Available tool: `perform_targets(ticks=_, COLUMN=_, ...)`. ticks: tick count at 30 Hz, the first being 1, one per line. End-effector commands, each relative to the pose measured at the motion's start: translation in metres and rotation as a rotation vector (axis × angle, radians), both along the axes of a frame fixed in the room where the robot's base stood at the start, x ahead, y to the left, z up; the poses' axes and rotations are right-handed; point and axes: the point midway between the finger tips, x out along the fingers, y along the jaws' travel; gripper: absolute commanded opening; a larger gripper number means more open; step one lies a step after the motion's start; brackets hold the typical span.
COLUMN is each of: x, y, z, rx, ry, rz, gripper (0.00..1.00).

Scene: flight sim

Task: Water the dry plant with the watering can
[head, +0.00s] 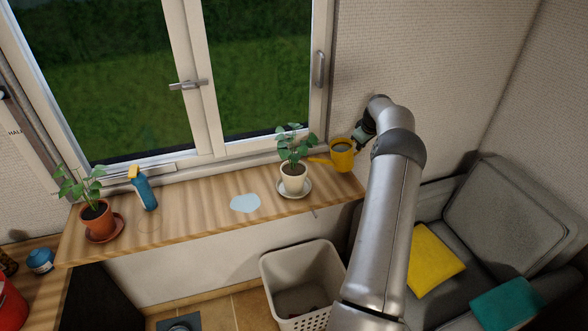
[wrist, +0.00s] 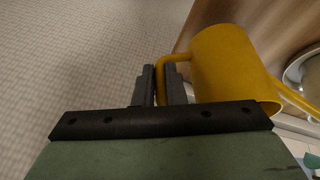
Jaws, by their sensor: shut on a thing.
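A yellow watering can (head: 343,157) is at the right end of the wooden windowsill shelf, its spout pointing left toward a plant in a cream pot (head: 293,178). I cannot tell whether the can touches the shelf. My gripper (head: 362,138) is on the can's right side. In the wrist view my gripper (wrist: 162,85) is shut on the handle of the yellow can (wrist: 232,68). The cream-pot plant stands on a saucer, with brown soil. Another plant, in a terracotta pot (head: 96,219), stands on a saucer at the shelf's left end; its soil is dark.
A blue spray bottle (head: 146,193) with a yellow top stands right of the terracotta pot. A pale blue puddle-like patch (head: 245,203) lies mid-shelf. A white basket (head: 300,283) is below, and a grey armchair (head: 495,225) is at right. The window is behind the shelf (head: 200,207).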

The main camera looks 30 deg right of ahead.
Motion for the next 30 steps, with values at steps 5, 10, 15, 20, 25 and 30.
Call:
perform_targets(ticks=5, x=0.001, y=0.001, z=0.006, rx=-0.013, ry=-0.001, rz=0.0, gripper=0.0)
perform_targets(ticks=10, x=0.001, y=0.003, z=0.008, rx=-0.021, ry=0.0, rz=-0.001, gripper=0.0)
perform_targets(ticks=15, x=0.001, y=0.004, z=0.012, rx=-0.032, ry=-0.001, rz=-0.001, gripper=0.0)
perform_targets(ticks=20, x=0.001, y=0.005, z=0.014, rx=-0.042, ry=0.0, rz=0.0, gripper=0.0)
perform_targets(ticks=25, x=0.001, y=0.007, z=0.017, rx=-0.052, ry=0.002, rz=0.0, gripper=0.0)
perform_targets(ticks=30, x=0.001, y=0.007, z=0.021, rx=-0.063, ry=0.003, rz=-0.001, gripper=0.0)
